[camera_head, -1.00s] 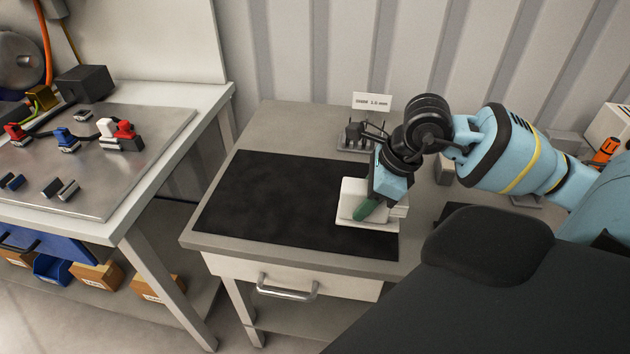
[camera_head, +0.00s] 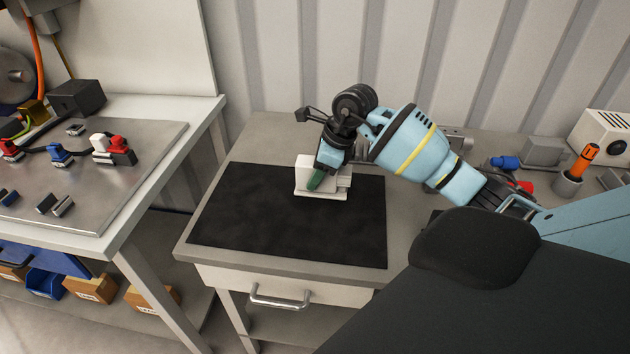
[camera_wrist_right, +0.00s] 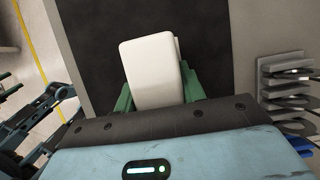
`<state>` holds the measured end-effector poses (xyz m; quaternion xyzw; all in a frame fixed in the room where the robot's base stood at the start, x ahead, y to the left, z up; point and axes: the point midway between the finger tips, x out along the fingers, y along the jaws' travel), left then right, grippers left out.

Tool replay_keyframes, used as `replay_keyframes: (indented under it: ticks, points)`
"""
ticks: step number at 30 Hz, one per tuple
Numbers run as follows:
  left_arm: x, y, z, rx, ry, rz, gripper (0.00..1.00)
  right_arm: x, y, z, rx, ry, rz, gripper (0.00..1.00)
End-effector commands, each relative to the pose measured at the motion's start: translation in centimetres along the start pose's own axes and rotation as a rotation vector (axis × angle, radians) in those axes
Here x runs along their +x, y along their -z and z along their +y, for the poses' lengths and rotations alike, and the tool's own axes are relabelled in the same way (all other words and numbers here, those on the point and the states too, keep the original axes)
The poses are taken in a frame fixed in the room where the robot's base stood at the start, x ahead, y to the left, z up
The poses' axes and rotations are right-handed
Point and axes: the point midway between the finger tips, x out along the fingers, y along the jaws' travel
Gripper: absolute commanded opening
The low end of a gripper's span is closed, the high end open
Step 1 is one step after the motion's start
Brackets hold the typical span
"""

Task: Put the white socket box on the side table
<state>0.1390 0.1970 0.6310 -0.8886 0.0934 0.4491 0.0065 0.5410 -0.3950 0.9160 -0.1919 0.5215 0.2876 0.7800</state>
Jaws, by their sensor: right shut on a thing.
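The white socket box (camera_head: 308,170) is at the back edge of the black mat (camera_head: 270,225) on the side table (camera_head: 205,262). My right gripper (camera_head: 318,178) is shut on it, with one green finger showing against its face. In the right wrist view the white socket box (camera_wrist_right: 152,72) sits between the two green fingers of my right gripper (camera_wrist_right: 160,88), with the dark mat behind it. I cannot tell whether the box touches the mat or hangs just above it.
A workbench (camera_head: 140,205) with a metal plate and several small coloured connectors stands at the left. A screwdriver in a holder (camera_head: 568,185) and a white box with a grille (camera_head: 603,135) stand at the right. The front of the mat is clear.

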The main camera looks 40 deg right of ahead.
Motion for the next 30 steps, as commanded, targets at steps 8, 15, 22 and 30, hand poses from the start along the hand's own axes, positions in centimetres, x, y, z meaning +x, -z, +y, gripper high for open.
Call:
replay_keyframes:
  ticks: [8,15,22,30]
  points:
    - [0.0,0.0,-0.1,0.002,0.0,0.0,0.65,0.1,-0.3,-0.4,-0.001,0.002,-0.003,0.13]
    - [-0.1,0.6,-0.1,0.004,0.001,0.009,0.65,2.3,0.3,-0.6,0.002,-0.002,-0.001,0.13]
    - [0.0,1.1,-0.2,0.006,0.002,0.018,0.65,3.4,0.8,-0.8,-0.001,0.003,-0.003,0.13]
    - [0.2,0.8,-0.2,0.005,0.002,0.014,0.65,3.8,0.9,-0.7,-0.001,0.002,-0.001,0.13]
